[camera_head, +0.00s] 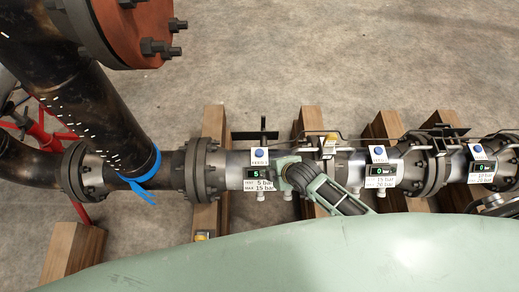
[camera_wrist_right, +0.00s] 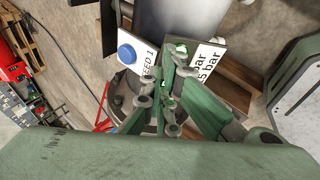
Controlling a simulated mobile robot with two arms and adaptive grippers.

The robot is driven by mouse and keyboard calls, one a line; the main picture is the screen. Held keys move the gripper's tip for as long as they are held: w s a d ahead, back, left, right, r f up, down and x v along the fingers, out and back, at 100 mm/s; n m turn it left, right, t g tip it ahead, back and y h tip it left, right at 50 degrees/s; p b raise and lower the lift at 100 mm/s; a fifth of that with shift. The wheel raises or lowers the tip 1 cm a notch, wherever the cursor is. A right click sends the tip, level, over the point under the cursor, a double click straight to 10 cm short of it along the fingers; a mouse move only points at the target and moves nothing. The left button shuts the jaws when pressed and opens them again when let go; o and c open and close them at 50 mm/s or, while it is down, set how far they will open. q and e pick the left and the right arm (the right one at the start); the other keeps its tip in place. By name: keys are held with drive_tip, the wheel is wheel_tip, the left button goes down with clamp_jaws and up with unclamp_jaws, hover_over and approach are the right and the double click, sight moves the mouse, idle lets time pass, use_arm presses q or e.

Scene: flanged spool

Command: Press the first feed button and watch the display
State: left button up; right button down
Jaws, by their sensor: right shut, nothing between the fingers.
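The first feed button (camera_head: 259,153) is a blue round button on a white plate on the pipe; in the right wrist view the button (camera_wrist_right: 126,54) sits beside the label "FEED 1". The display (camera_head: 257,173) below it shows a green 5; its right end is partly covered by my gripper. A label under it reads 5 bar and max 15 bar. My right gripper (camera_head: 281,167) is shut and empty, just right of the display and below the button's level. In the right wrist view its fingers (camera_wrist_right: 168,70) are beside the uncovered button, apart from it in the picture. My left gripper is out of view.
Two more blue buttons (camera_head: 379,150) (camera_head: 477,148) stand further right, with displays (camera_head: 382,170) (camera_head: 483,167) reading 0 bar. Flanges (camera_head: 205,170), valve handles (camera_head: 262,135) and a thin line crowd the pipe. A thick dark pipe (camera_head: 75,95) rises at left. Wooden beams (camera_head: 213,122) support it.

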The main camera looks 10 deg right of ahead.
drive_tip(key=w+a+r+n+t+y+p, duration=0.1)
drive_tip(key=w+a+r+n, duration=0.1)
drive_tip(key=r+n, duration=0.3)
drive_tip(key=w+a+r+n, duration=0.2)
drive_tip(key=a+r, duration=0.1)
drive_tip(key=r, duration=0.3)
drive_tip(key=n+t, duration=0.1)
drive_tip(key=n, duration=0.6)
hover_over(263, 150)
drive_tip(key=shift+w+f, duration=0.35)
drive_tip(key=shift+f, duration=0.35)
drive_tip(key=shift+f, duration=0.15)
wheel_tip(263, 150, down, 8)
drive_tip(key=b, duration=0.7)
drive_tip(key=shift+r, duration=0.2)
drive_tip(key=shift+f+b, duration=0.45)
drive_tip(key=shift+b, duration=0.05)
drive_tip(key=shift+f, duration=0.2)
drive_tip(key=shift+f, duration=0.25)
